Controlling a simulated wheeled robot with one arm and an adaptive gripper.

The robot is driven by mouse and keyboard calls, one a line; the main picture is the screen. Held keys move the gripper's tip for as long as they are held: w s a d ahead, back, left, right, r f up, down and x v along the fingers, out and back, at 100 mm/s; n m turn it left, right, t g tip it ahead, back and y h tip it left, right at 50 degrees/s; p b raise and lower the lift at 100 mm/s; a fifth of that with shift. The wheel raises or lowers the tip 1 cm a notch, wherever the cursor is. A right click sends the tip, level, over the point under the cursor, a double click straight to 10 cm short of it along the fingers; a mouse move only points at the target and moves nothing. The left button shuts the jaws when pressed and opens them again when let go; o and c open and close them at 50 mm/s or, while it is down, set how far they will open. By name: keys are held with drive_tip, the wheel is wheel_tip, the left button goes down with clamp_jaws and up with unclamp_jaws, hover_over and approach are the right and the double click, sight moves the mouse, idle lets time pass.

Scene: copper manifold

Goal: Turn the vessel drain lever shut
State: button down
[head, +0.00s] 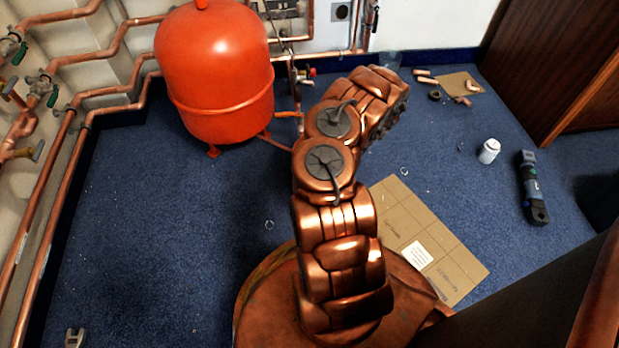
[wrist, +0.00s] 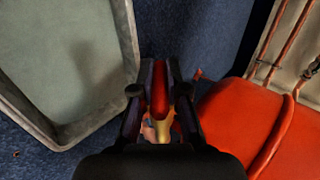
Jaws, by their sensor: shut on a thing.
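The red drain lever (wrist: 159,88) shows in the wrist view between the two dark fingers of my gripper (wrist: 154,88). The fingers are shut on it, one on each side. Brass valve parts (wrist: 166,128) show just below the lever, partly hidden by the gripper. The red-orange vessel (head: 215,75) stands at the upper left of the head view, and its curved side (wrist: 255,120) fills the right of the wrist view. In the head view my arm hides the gripper. I cannot tell the lever's angle to the pipe.
A grey tray-like container (wrist: 70,139) lies left of the gripper in the wrist view. Copper pipes (head: 75,118) line the left wall. A flat cardboard sheet (head: 452,258), a white bottle (head: 489,151) and a dark tool (head: 533,187) lie right of my arm. The blue floor at left is mostly clear.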

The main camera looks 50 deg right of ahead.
drive_tip(key=t+y+b, duration=0.1)
drive_tip(key=b, duration=0.1)
drive_tip(key=t+y+b, duration=0.1)
drive_tip(key=shift+s+a+f+y+b, duration=0.1)
drive_tip(key=shift+f+y+b, duration=0.15)
drive_tip(key=shift+y+b, duration=0.15)
drive_tip(key=shift+r+t+y, duration=0.25)
drive_tip(key=shift+t+y, duration=0.65)
drive_tip(key=shift+y, duration=0.2)
drive_tip(key=shift+r+t+y, duration=0.1)
drive_tip(key=shift+t+y, duration=0.4)
drive_tip(key=shift+y, duration=0.2)
drive_tip(key=shift+t+y, duration=0.3)
drive_tip(key=shift+y, duration=0.1)
drive_tip(key=shift+w+r, duration=0.1)
drive_tip(key=shift+w, duration=0.1)
drive_tip(key=c, duration=1.2)
unclamp_jaws()
drive_tip(key=shift+s, duration=0.1)
